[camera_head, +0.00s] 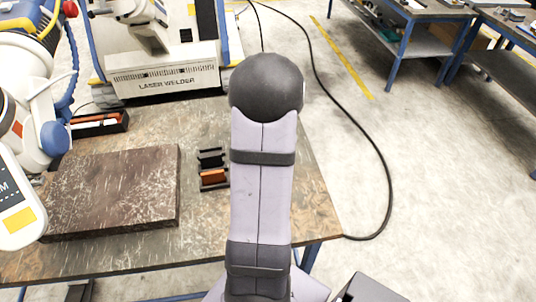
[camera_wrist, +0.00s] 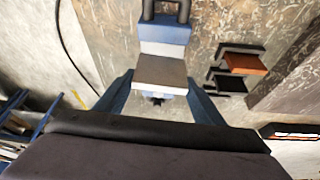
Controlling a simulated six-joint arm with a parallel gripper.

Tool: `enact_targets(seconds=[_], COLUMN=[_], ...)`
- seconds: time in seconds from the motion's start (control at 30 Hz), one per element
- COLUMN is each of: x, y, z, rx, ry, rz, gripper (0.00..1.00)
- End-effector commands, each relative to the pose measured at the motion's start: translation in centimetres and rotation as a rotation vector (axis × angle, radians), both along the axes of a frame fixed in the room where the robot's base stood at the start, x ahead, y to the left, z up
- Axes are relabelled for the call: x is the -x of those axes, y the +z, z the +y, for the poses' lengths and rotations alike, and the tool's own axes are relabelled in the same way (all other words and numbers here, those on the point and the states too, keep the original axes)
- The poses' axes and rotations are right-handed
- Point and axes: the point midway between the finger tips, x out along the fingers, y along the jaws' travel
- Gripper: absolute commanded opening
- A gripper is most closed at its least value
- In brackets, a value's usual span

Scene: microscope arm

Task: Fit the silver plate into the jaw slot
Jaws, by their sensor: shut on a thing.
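My gripper (camera_wrist: 160,82) shows in the wrist view with its two blue fingers at either side of the silver plate (camera_wrist: 160,70), shut on it. The plate is flat and light grey. Directly beyond it is a blue block (camera_wrist: 166,32) with a dark forked bracket (camera_wrist: 166,8) at the top edge; I cannot tell whether the plate touches this block. A jaw slot cannot be made out clearly. In the head view my arm hides the gripper, the plate and the blue block.
Two small black holders stand left of my arm, one with an orange piece (camera_head: 214,178), one empty (camera_head: 211,157). Left of them lies a thick brown slab (camera_head: 112,190). White apparatus (camera_head: 20,190) fills the left edge; a laser welder (camera_head: 163,80) stands behind. Floor right of the table is open.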

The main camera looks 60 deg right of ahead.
Motion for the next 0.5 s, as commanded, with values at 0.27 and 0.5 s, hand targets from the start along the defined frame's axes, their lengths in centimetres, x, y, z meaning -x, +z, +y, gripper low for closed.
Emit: enact_targets(seconds=[0.27, 0.5], x=[-0.02, -0.02], y=[0.08, 0.08], z=[-0.18, -0.16], rx=[0.001, 0.002], ry=[0.059, 0.063], rz=[0.000, 0.000], gripper=[0.34, 0.34])
